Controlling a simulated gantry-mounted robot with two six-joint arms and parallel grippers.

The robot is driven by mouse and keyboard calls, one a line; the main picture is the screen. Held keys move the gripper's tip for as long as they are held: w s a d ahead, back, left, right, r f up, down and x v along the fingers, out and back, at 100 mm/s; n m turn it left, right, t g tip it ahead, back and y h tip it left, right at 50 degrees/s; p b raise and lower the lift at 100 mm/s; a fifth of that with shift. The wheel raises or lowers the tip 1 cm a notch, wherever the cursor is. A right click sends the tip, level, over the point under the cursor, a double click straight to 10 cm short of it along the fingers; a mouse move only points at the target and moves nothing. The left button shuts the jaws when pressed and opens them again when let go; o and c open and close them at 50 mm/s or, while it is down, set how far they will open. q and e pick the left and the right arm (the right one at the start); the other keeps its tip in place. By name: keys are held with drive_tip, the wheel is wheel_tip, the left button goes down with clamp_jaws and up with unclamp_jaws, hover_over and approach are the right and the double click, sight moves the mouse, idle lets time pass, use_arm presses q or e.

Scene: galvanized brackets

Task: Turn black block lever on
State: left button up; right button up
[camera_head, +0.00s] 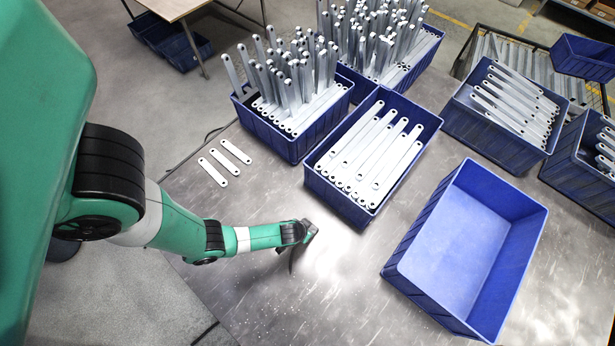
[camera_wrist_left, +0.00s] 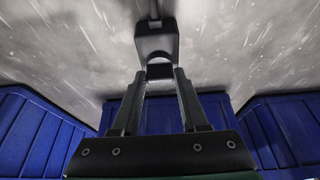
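My left gripper (camera_head: 291,262) points down at the bare metal table, left of the empty blue bin. In the left wrist view its two fingers (camera_wrist_left: 160,78) stand apart, with a dark block-shaped part (camera_wrist_left: 156,40) at and just beyond their tips. This part has a pale rounded spot and a thin dark stem running up the picture; it may be the black block lever. Whether the fingers touch or clamp it is unclear. In the head view no lever can be made out; the gripper may hide it. My right gripper is not in view.
An empty blue bin (camera_head: 398,262) stands right of the gripper. A blue bin (camera_head: 338,198) of flat brackets lies behind it, with more bracket-filled bins beyond. Three loose brackets (camera_head: 224,162) lie at the table's left. The table (camera_head: 300,310) in front is clear.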

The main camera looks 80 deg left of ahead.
use_arm(q)
clamp_jaws()
